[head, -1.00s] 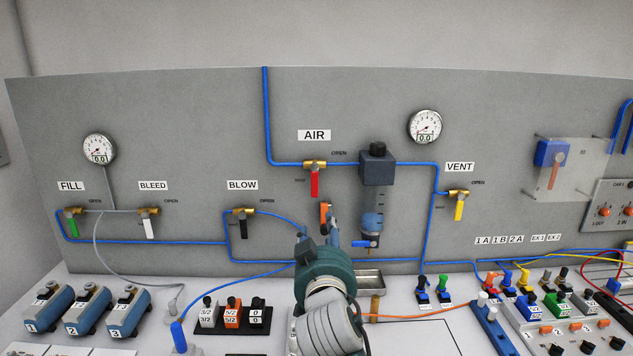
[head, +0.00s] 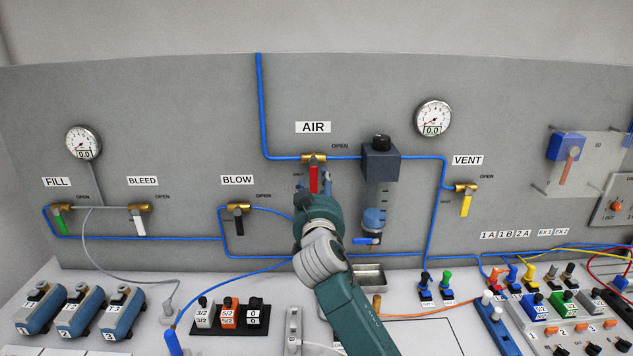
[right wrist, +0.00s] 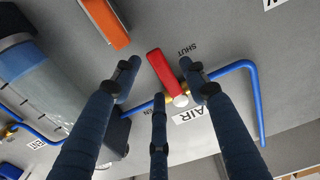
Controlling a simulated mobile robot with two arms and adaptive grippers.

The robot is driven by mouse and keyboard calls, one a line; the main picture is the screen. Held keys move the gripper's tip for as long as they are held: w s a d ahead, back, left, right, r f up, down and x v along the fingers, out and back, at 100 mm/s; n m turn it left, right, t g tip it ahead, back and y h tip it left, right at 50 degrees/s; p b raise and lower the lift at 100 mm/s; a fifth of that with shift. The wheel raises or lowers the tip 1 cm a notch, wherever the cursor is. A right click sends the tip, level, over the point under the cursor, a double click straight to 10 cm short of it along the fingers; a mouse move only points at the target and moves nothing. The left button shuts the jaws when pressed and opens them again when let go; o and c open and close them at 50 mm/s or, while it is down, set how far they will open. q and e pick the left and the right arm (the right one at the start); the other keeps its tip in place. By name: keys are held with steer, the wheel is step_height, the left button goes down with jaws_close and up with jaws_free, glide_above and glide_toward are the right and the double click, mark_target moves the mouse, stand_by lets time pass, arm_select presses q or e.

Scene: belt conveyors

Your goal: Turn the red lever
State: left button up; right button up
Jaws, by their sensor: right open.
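The red lever (head: 313,176) hangs straight down from a brass valve (head: 313,158) on the blue pipe, under the AIR label (head: 313,127). My right gripper (head: 314,186) is at the wall panel, over the lever's lower part in the head view. In the right wrist view the red lever (right wrist: 158,68) lies between the spread fingers of the right gripper (right wrist: 163,80). The gripper is open, with room showing on both sides of the lever. Whether a finger touches it cannot be told. My left gripper is not in view.
An orange part (right wrist: 104,22) on the panel is close to the fingers in the wrist view. A grey regulator (head: 381,161) with a clear bowl stands right of the lever. The BLOW valve (head: 238,209) is lower left.

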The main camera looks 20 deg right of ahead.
steer(key=shift+w, duration=0.25)
steer(key=shift+d, duration=0.1)
steer(key=shift+c, duration=1.2)
jaws_close()
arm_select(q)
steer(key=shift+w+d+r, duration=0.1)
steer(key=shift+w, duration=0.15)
